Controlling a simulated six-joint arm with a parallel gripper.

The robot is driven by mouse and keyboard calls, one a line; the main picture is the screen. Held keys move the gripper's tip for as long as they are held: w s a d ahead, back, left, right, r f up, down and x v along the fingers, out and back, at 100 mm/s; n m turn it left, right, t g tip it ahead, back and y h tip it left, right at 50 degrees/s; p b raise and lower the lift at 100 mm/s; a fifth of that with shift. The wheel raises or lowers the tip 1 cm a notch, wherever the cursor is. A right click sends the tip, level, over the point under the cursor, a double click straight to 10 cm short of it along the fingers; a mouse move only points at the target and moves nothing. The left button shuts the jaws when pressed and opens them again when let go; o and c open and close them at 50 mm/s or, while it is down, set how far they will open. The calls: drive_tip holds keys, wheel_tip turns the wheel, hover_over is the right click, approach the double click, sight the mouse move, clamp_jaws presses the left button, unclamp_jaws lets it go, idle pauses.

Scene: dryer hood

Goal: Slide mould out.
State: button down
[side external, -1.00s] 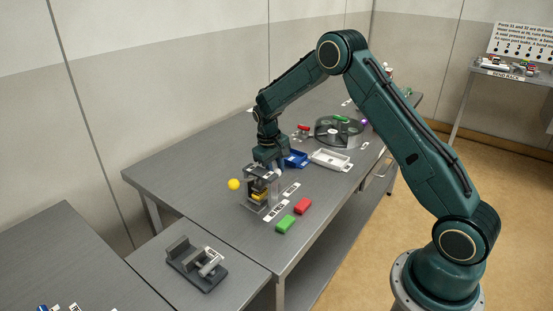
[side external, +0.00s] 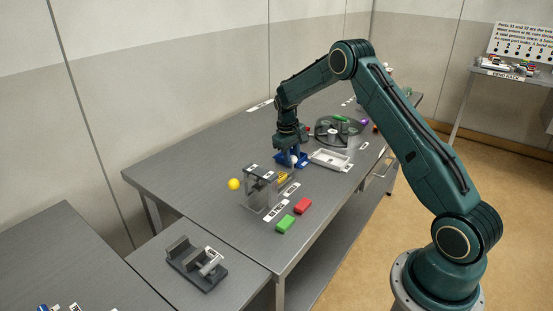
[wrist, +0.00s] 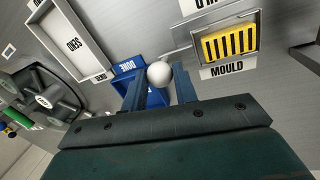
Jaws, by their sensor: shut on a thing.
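The yellow mould (wrist: 229,45) with dark slots lies in a grey tray (wrist: 203,60) labelled MOULD in the wrist view. In the side view the mould (side external: 283,178) shows at the right side of the grey hood frame (side external: 262,172), outside its posts. A thin rod runs from the tray towards a white round knob (wrist: 159,74). My gripper (wrist: 159,82) is shut on the knob, with a finger on each side. In the side view my gripper (side external: 292,153) is low, up and right of the hood, and its fingertips are hard to make out.
A blue DONE bin (wrist: 130,70) lies just below my fingers. A white SEND tray (side external: 331,160) and a round dark carousel (side external: 338,132) are beyond it. Green (side external: 286,223) and red (side external: 303,206) blocks and a yellow ball (side external: 234,184) lie around the hood.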

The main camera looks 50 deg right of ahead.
drive_tip(key=shift+d+r, duration=0.1)
drive_tip(key=shift+d, duration=0.25)
drive_tip(key=c, duration=1.1)
unclamp_jaws()
drive_tip(key=shift+a, duration=0.1)
drive_tip(key=shift+a+r, duration=0.1)
drive_tip(key=shift+r, duration=0.2)
wheel_tip(320, 180, up, 13)
drive_tip(key=a, duration=0.2)
drive_tip(key=shift+w+a, duration=0.2)
drive_tip(key=shift+w, duration=0.05)
